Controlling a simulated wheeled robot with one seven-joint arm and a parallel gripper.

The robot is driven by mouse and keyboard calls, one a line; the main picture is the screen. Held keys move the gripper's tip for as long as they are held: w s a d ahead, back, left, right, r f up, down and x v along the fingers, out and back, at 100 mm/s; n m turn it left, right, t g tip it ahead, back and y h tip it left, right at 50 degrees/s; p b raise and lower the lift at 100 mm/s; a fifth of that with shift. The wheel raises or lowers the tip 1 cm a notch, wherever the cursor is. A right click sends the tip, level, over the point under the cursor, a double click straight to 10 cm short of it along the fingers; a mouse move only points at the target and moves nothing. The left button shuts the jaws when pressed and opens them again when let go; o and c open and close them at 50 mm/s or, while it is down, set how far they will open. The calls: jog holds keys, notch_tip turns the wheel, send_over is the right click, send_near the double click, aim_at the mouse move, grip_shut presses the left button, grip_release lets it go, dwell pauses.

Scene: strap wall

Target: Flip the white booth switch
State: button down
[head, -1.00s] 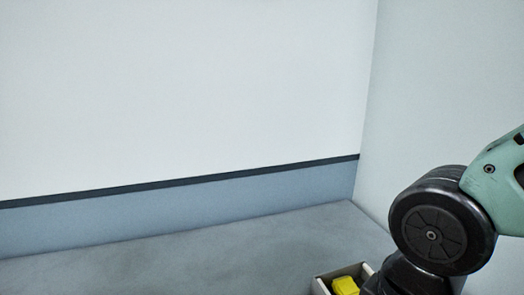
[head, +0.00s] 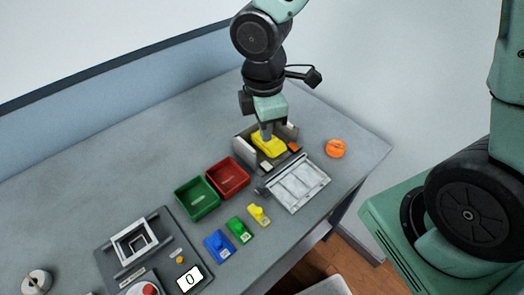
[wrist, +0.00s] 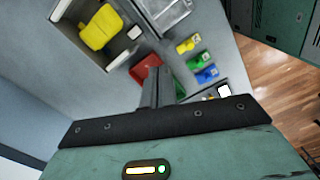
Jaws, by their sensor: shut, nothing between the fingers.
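A small open-topped booth-like box (head: 243,150) with pale walls stands on the grey table, with a yellow piece (head: 268,145) inside. The wrist view shows the yellow piece (wrist: 100,27) and a small white piece (wrist: 135,32) by the box's front side. I cannot tell for sure whether this white piece is the switch. My gripper (head: 267,131) points down over the box, shut and empty, its tips near the yellow piece. In the wrist view, my gripper (wrist: 154,75) hides part of the red bin. I cannot tell whether it touches anything.
A grey lid-like panel (head: 297,183) lies in front of the box. An orange round thing (head: 336,148) is to the right. Red (head: 228,177) and green (head: 197,199) bins and several coloured switches (head: 239,230) are to the left and front. The table's back left is clear.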

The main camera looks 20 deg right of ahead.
jog(key=w+d+f+n, duration=0.3)
jog(key=w+f+n, duration=0.1)
jog(key=w, duration=0.3)
jog(key=shift+f+n, duration=0.35)
jog(key=shift+n, duration=0.05)
send_near(264, 163)
notch_tip(264, 163, down, 5)
jog(key=shift+d+f, duration=0.15)
jog(key=shift+f, duration=0.8)
jog(key=shift+w+r+p, duration=0.1)
jog(key=shift+p, duration=0.6)
